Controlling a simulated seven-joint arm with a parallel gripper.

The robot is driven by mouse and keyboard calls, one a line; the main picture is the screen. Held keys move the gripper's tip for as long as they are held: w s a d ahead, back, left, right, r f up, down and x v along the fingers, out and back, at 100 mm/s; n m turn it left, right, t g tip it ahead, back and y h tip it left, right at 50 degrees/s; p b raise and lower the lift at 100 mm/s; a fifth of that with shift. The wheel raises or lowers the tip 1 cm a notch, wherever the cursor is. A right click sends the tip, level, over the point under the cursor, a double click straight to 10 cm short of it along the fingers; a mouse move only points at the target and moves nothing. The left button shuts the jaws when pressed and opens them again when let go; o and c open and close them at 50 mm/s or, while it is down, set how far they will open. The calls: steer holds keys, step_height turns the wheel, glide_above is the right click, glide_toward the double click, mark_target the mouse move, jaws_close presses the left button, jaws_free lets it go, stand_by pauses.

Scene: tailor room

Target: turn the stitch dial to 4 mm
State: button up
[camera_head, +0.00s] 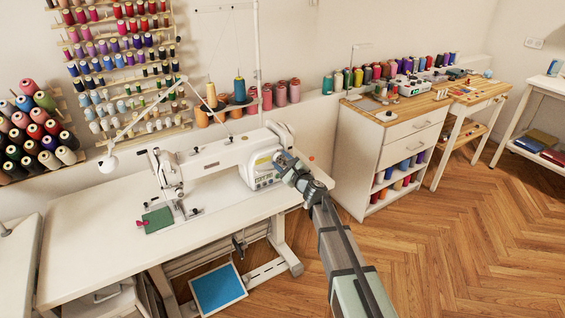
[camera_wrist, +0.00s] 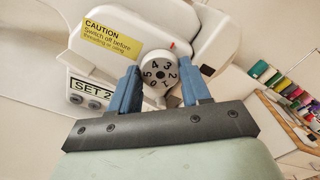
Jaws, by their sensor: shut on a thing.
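The stitch dial (camera_wrist: 160,67) is a white round knob with black digits on the end of the white sewing machine (camera_head: 222,160). In the wrist view a small red mark (camera_wrist: 172,45) sits above the dial, slightly right of its middle. The digit 3 looks nearest the mark, with 4 just to its left. My gripper (camera_wrist: 158,80) has its two blue fingers on either side of the dial, shut on it. In the head view my gripper (camera_head: 284,162) is at the right end of the machine, and the dial is hidden.
A yellow caution label (camera_wrist: 107,40) and a SET 2 panel (camera_wrist: 90,88) are left of the dial. A green cloth (camera_head: 158,220) lies under the needle. Thread cones (camera_head: 281,95) stand behind the machine. A drawer cabinet (camera_head: 395,140) stands to the right, with open floor before it.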

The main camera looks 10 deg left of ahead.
steer(key=m, duration=0.5)
steer(key=shift+m, duration=2.4)
steer(key=o, duration=0.8)
steer(key=shift+d, duration=0.1)
steer(key=v, duration=1.3)
steer(key=shift+s+d, duration=0.25)
steer(key=shift+s, duration=0.05)
